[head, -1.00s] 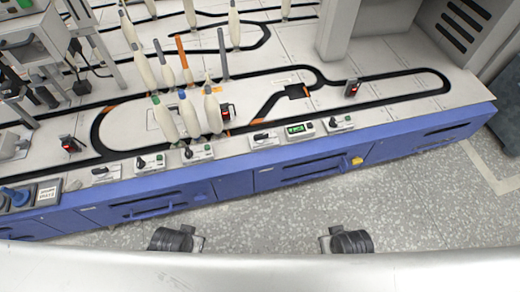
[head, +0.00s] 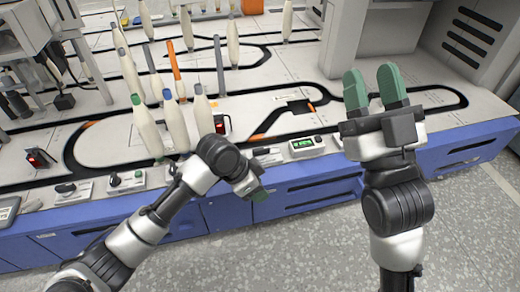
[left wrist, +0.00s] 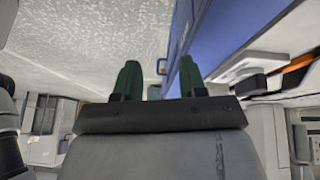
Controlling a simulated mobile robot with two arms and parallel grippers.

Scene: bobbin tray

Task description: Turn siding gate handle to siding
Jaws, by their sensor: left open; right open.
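Several small control panels with black knob handles run along the table's front edge in the head view. These include one at the far left (head: 66,190), one beside it (head: 126,181), and one partly behind my left arm (head: 267,156). I cannot tell which is the siding gate handle. My left gripper (head: 259,193) is in front of the blue table front, below the panels and not touching a handle. Its green fingers are open and empty in the left wrist view (left wrist: 160,80). My right gripper (head: 375,88) is open and empty, raised with green fingers pointing away; it covers part of the right panels.
A green display panel (head: 307,144) sits on the front edge. White bobbins (head: 176,122) stand upright on the table beside the black track (head: 283,127). A grey machine housing (head: 470,40) stands at the back right. A red-lit box (head: 40,158) is at left.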

